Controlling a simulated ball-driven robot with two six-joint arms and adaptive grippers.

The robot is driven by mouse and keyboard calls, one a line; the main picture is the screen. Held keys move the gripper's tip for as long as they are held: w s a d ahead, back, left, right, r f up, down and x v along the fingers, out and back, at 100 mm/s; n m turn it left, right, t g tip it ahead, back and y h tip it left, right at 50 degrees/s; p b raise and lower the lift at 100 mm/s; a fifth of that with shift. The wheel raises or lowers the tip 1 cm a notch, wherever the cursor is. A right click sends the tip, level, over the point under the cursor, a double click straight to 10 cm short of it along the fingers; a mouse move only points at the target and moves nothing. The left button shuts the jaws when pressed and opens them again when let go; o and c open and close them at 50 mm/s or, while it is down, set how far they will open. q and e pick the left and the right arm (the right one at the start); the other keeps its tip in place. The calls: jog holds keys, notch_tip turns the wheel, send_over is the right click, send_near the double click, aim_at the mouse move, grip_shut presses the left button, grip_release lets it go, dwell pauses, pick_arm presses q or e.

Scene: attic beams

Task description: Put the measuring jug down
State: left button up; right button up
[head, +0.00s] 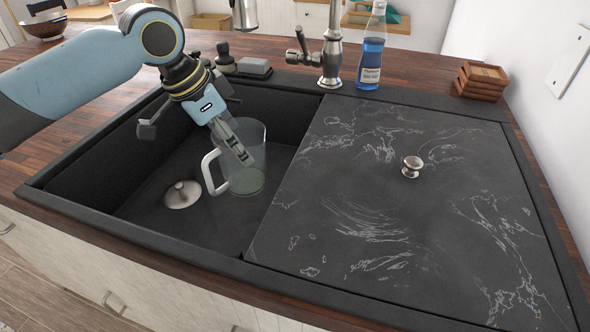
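The measuring jug (254,172) is clear and slightly green, with a white handle (212,172) on its left side. It is upright or nearly so in the open left basin of the dark sink (150,228). I cannot tell whether its base touches the basin floor. My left gripper (241,154) points down at the jug, its fingers overlapping the jug's upper wall and mouth. The fingers show nearly edge-on, so I cannot see whether they pinch the wall or stand apart. My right gripper is not in view.
A metal drain plug (182,194) lies on the basin floor left of the jug. A dark marbled cover with a knob (411,166) spans the right side. The tap (331,55), a blue soap bottle (371,52) and wooden coasters (481,82) stand behind.

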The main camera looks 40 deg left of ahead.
pick_arm(q)
jog(key=s+a+f, duration=0.1)
jog(key=s+f, duration=0.3)
jog(key=s, duration=0.1)
jog(key=w+a+f+b, duration=0.1)
jog(key=w+a+f, duration=0.1)
jog(key=w, duration=0.6)
jog(key=w+a+f+b, duration=0.1)
jog(key=w+a+f, duration=0.1)
jog(key=w, duration=0.6)
jog(key=shift+w+a+f, duration=0.2)
jog(key=shift+w+a, duration=0.05)
jog(key=shift+a, duration=0.55)
jog(key=shift+f, duration=0.1)
jog(key=o, duration=1.3)
jog(key=shift+o, duration=0.2)
jog(key=v, duration=1.2)
jog(key=shift+a+p, duration=0.2)
jog(key=shift+p, duration=0.2)
